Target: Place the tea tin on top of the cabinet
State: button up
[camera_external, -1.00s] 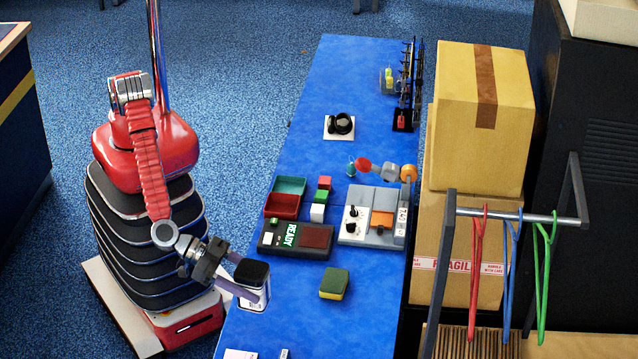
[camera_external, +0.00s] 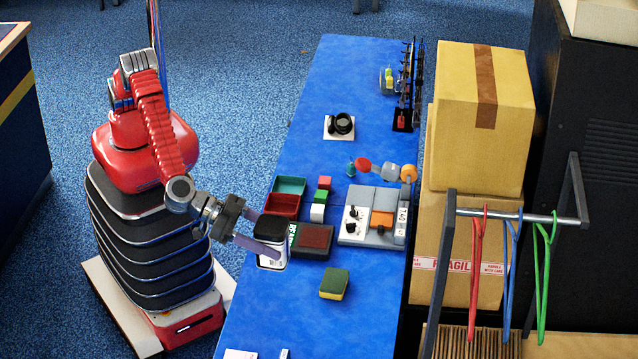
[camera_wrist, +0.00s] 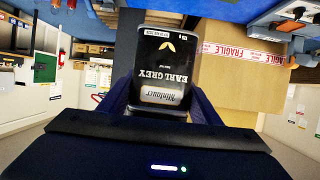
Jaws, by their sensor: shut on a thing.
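The tea tin (camera_external: 271,258) has a black lid and a pale label side. My gripper (camera_external: 262,240) is shut on it, with a finger on each side. The tin is over the blue table, in front of the READY panel and hiding part of it. In the wrist view the tin (camera_wrist: 165,65) shows its dark face with upside-down EARL GREY lettering between the fingers. A tall black cabinet-like body (camera_external: 580,110) stands at the right edge of the external view. Only a corner of its top shows.
The blue table (camera_external: 330,80) holds bins (camera_external: 290,186), a dark panel (camera_external: 315,240), a grey control box (camera_external: 374,215) and a sponge (camera_external: 334,284). Stacked cartons (camera_external: 480,120) and a hanger rail (camera_external: 515,217) stand right of it. A pale box (camera_external: 603,20) lies on the black body.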

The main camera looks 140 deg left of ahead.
jog(key=s+a+n+g+y, duration=0.15)
jog(key=s+a, duration=0.35)
jog(key=a, duration=1)
jog(key=s+a+n+g+y, duration=0.1)
jog(key=s+a+n+g, duration=0.35)
jog(key=a, duration=1.05)
jog(key=s+a+y, duration=0.1)
jog(key=s+a, duration=0.6)
jog(key=a, duration=0.8)
jog(key=s+a+n+g, duration=0.4)
jog(key=s+a, duration=1.6)
jog(key=s, duration=0.1)
notch_tip(320, 180, down, 11)
jog(key=shift+y, duration=0.45)
notch_tip(320, 180, down, 6)
jog(key=shift+f, duration=0.15)
jog(key=shift+f, duration=1.85)
